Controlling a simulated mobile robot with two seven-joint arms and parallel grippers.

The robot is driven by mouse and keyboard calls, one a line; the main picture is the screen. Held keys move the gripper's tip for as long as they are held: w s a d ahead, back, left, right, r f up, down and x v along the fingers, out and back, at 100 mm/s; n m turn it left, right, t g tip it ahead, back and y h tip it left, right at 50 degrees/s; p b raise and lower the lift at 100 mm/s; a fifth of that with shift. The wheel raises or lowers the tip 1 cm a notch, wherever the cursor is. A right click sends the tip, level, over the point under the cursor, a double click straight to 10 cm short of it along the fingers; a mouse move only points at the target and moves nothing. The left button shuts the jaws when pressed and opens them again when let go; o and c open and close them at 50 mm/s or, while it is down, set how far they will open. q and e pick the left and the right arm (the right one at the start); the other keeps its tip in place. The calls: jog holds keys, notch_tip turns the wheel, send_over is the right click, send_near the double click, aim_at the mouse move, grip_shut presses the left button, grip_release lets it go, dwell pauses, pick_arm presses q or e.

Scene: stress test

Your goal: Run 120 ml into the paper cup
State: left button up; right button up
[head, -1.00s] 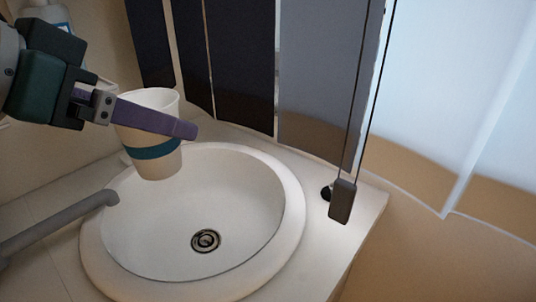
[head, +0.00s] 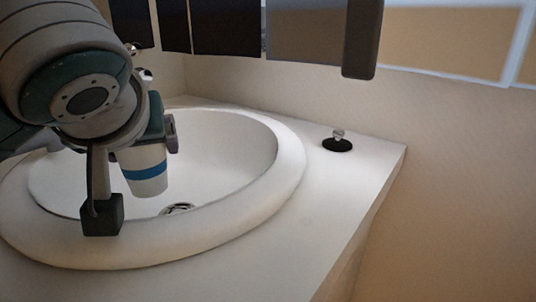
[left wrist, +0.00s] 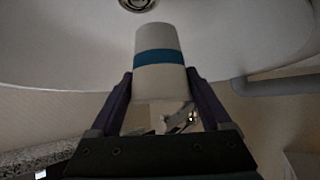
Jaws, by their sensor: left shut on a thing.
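The paper cup (head: 145,172) is white with a blue band and stands roughly upright over the basin. My left gripper (head: 147,142) comes in from the upper left and is shut on the cup's upper part. In the left wrist view, the cup (left wrist: 159,60) sits between the two purple fingers of the gripper (left wrist: 160,76). The cup's inside is hidden. The grey spout (left wrist: 275,84) shows to the right of the cup in the left wrist view, apart from it. No stream of water is visible. My right gripper is not in view.
The round white sink (head: 262,200) has a metal drain (head: 177,208) near the cup's base. A black plug (head: 337,144) with a clear knob lies on the counter (head: 340,190) to the right. The right counter is mostly clear.

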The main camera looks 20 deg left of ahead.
pick_arm(q)
jog(key=w+a, duration=0.2)
jog(key=w, duration=0.1)
jog(key=w+a+b, duration=0.1)
jog(key=w+a, duration=0.1)
jog(key=w, duration=0.1)
jog(key=w+a+b, duration=0.1)
jog(key=w+a, duration=0.1)
jog(key=w, duration=0.1)
jog(key=shift+w+a, duration=0.25)
jog(key=shift+w, duration=0.1)
jog(key=shift+w+a+f+b, duration=0.1)
jog(key=shift+f+b, duration=0.55)
jog(key=shift+f, duration=1.15)
jog(key=shift+w+a+f+b, duration=0.1)
jog(key=shift+f+b, duration=0.5)
jog(key=shift+f, duration=1.15)
jog(key=shift+f, duration=0.1)
jog(key=shift+f, duration=0.1)
jog(key=o, duration=0.8)
jog(key=shift+f, duration=0.1)
jog(key=o, duration=0.3)
